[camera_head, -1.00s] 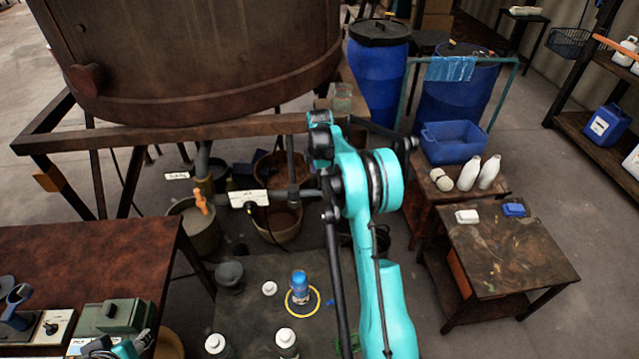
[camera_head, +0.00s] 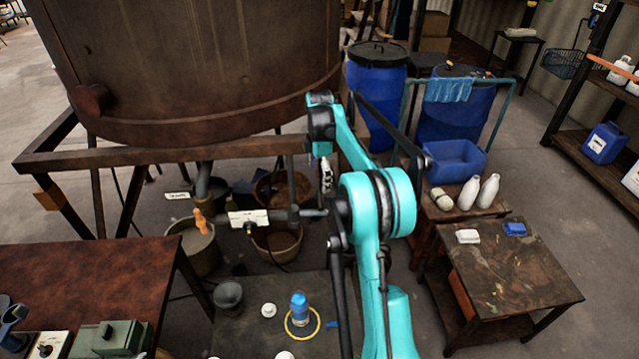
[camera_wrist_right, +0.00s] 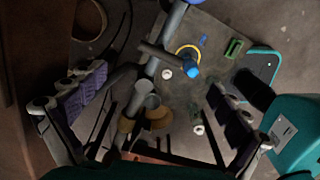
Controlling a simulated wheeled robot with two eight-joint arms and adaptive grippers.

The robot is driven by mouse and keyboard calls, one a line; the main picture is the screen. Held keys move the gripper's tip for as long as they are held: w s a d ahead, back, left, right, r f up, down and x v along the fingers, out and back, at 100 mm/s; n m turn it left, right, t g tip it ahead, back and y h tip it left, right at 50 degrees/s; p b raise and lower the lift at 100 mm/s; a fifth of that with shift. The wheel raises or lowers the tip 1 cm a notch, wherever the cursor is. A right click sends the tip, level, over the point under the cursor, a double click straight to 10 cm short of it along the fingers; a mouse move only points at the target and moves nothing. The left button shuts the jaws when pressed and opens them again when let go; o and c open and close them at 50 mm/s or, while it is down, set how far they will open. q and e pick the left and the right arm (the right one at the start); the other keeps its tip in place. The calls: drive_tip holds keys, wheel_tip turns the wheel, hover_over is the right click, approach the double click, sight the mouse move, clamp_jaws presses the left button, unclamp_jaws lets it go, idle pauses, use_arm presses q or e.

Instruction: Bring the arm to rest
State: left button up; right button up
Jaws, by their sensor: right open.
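My right arm shows in the head view, folded upright at the centre. Its gripper (camera_head: 326,175) hangs below the raised wrist and is partly hidden behind the arm. In the right wrist view the gripper (camera_wrist_right: 158,125) is open, with its two purple-padded fingers wide apart and nothing held between them. It is in the air above the pipe and the low dark table. My left gripper does not show in the head view.
A rusty vat (camera_head: 200,70) stands on a frame behind the arm. A blue-capped bottle (camera_head: 299,308) stands inside a yellow ring on the low table (camera_head: 240,335). A valve pipe (camera_head: 285,214) runs beneath the vat. A stained side table (camera_head: 510,275) is at right.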

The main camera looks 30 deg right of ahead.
idle(0.5)
drive_tip(key=s+a+r+m+t, duration=0.3)
drive_tip(key=s+a+r+m, duration=0.4)
drive_tip(key=s+a, duration=0.55)
drive_tip(key=s+a+f+m+t, duration=0.2)
drive_tip(key=s+a+m, duration=0.2)
drive_tip(key=s, duration=0.4)
drive_tip(key=s+a+f+m+t, duration=0.2)
drive_tip(key=s+a+f+m, duration=0.1)
drive_tip(key=s+a, duration=0.4)
drive_tip(key=shift+s+a+f+m, duration=0.25)
drive_tip(key=shift+s+m, duration=0.35)
drive_tip(key=shift+s, duration=0.15)
